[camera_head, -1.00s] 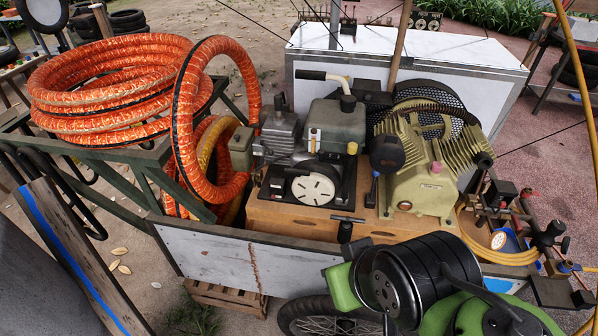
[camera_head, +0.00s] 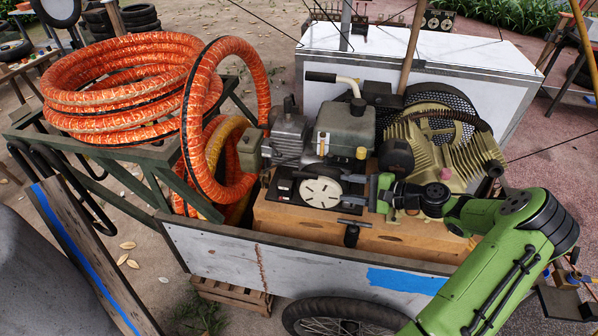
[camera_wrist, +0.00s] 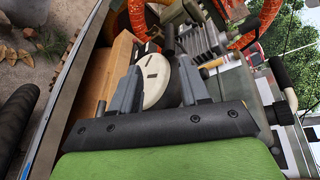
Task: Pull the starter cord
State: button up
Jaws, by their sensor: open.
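The engine (camera_head: 345,128) sits on a wooden box in the cart, with a pale slotted starter disc (camera_head: 320,192) low on its front. A dark T-shaped piece (camera_head: 355,223) stands at the box's front edge; I cannot tell whether it is the cord's grip. No cord can be made out. My gripper (camera_head: 354,189) is open and empty, just right of the disc, its fingers pointing left. In the wrist view the disc (camera_wrist: 154,80) shows between and beyond the two fingers (camera_wrist: 160,84). Whether the fingers touch anything is unclear.
The ribbed compressor (camera_head: 440,150) stands close behind my wrist. Orange hose coils (camera_head: 125,85) lie left of the engine. The white cart wall (camera_head: 300,263) and wheel (camera_head: 340,315) are in front. A white chest (camera_head: 480,60) stands behind.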

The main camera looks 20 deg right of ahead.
aim_at(305, 175)
jog(key=shift+m+t, duration=0.5)
jog(key=shift+t, duration=0.1)
jog(key=x, duration=1)
jog(key=d+b+x, duration=0.1)
jog(key=x, duration=0.3)
jog(key=shift+w+a+f, duration=0.2)
jog(key=shift+w+a, duration=0.05)
jog(key=shift+w, duration=0.4)
grip_shut()
